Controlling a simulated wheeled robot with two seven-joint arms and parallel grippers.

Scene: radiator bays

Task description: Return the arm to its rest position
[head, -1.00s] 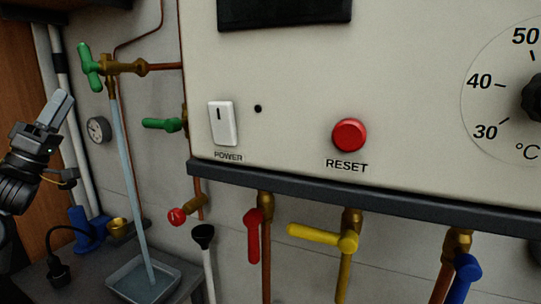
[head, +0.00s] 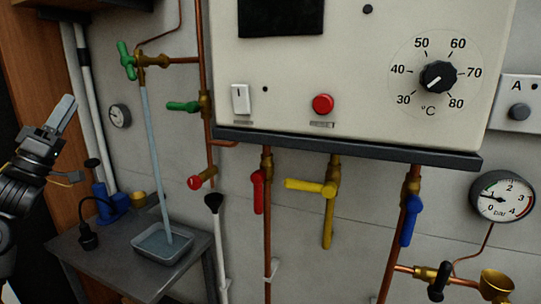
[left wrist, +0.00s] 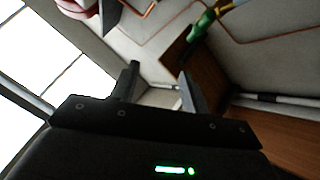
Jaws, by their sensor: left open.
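My left gripper (head: 62,116) is at the left edge of the head view, raised in front of the brown wooden side and white pipes. It touches nothing there. In the left wrist view its two fingers (left wrist: 159,88) stand apart with nothing between them. My right gripper does not show in either view.
The heater panel (head: 350,100) has a power switch, red reset button and temperature dial. Red, yellow and blue valve levers hang below it. A green-handled tap (head: 127,60) pours water into a tray (head: 147,247) on a grey table. A pressure gauge (head: 502,196) is at right.

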